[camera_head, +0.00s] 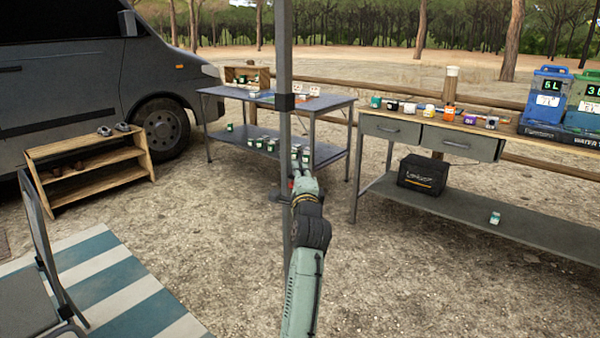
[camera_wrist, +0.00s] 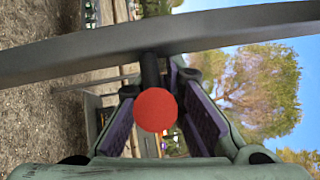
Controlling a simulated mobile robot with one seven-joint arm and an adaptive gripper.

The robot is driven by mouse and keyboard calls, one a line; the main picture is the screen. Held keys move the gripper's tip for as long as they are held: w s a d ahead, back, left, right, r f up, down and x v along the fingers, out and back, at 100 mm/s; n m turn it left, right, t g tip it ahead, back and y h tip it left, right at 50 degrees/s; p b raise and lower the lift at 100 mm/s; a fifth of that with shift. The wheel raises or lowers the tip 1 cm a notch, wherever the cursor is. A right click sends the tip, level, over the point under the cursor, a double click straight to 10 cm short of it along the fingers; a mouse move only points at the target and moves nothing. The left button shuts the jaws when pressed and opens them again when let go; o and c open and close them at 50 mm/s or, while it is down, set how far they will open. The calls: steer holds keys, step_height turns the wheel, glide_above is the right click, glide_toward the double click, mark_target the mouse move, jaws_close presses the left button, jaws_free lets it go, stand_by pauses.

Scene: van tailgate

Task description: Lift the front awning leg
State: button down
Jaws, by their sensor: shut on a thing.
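In the wrist view the leg (camera_wrist: 230,30) crosses the top as a grey bar. A black stem with a round red knob (camera_wrist: 156,110) sticks out from it toward the camera. My gripper (camera_head: 301,178) is at the leg's lower part, shut on the red-knobbed handle. In the wrist view its purple-padded fingers (camera_wrist: 152,80) stand on both sides of the stem. The exact contact is partly hidden by the knob.
A metal table (camera_head: 330,103) with several jars stands behind the leg. A workbench (camera_head: 440,127) with drawers and blue and green water containers (camera_head: 546,100) is at right. A wooden shoe rack (camera_head: 88,153), chair (camera_head: 50,250) and striped mat (camera_head: 120,285) are at left. Gravel ground lies between.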

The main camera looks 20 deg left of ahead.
step_height(320, 180, up, 12)
steer(key=p, duration=0.7)
steer(key=shift+r, duration=0.2)
steer(key=c, duration=1.8)
jaws_free()
steer(key=shift+s+d, duration=0.1)
steer(key=shift+o, duration=0.7)
steer(key=shift+f, duration=0.1)
steer(key=v, duration=1.2)
